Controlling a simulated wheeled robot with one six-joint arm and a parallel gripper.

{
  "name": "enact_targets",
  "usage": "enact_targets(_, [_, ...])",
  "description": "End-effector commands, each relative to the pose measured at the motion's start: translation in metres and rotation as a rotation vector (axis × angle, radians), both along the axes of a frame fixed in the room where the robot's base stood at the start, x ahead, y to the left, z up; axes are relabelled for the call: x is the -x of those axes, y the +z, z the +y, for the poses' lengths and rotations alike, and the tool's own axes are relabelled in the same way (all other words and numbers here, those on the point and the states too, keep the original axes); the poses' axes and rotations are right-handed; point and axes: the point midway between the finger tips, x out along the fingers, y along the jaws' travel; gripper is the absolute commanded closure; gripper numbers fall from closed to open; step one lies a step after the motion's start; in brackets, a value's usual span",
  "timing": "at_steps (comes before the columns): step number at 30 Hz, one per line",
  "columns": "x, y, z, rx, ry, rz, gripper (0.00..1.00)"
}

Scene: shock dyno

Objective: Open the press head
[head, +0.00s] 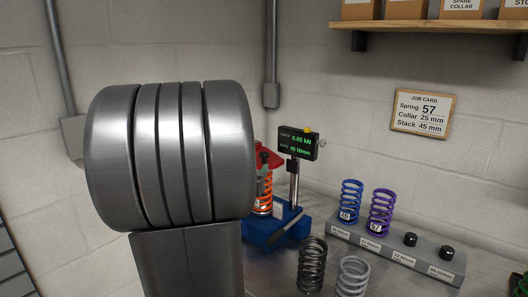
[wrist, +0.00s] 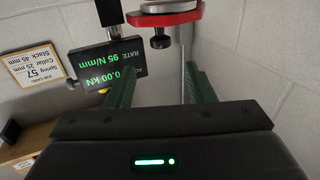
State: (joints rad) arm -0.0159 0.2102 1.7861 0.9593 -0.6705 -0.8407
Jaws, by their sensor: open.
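The press has a blue base (head: 275,232), a red press head (head: 270,158) and an orange spring (head: 264,194) below the head. My arm hides its left side in the head view. In the wrist view, which looks upside down, the red head (wrist: 168,17) with its pale rim and a dark knob (wrist: 160,41) is at the top. My gripper (wrist: 164,80) is open, its two green fingers apart with nothing between them. The knob lies just beyond the fingertips, apart from them as far as I can tell. The head view does not show my gripper.
The display (head: 298,143) reads 0.00 kN. A grey rack (head: 400,250) holds a blue spring (head: 351,200) and a purple spring (head: 381,212). A black spring (head: 312,264) and a grey spring (head: 352,276) stand on the bench. A job card (head: 423,113) hangs on the wall.

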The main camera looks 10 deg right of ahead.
Motion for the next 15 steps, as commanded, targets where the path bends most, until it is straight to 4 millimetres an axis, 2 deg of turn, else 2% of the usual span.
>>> enact_targets(9, [-0.056,0.000,-0.032,0.001,0.000,0.003,0.51])
enact_targets(15, [-0.083,0.000,-0.047,0.001,0.002,0.003,0.51])
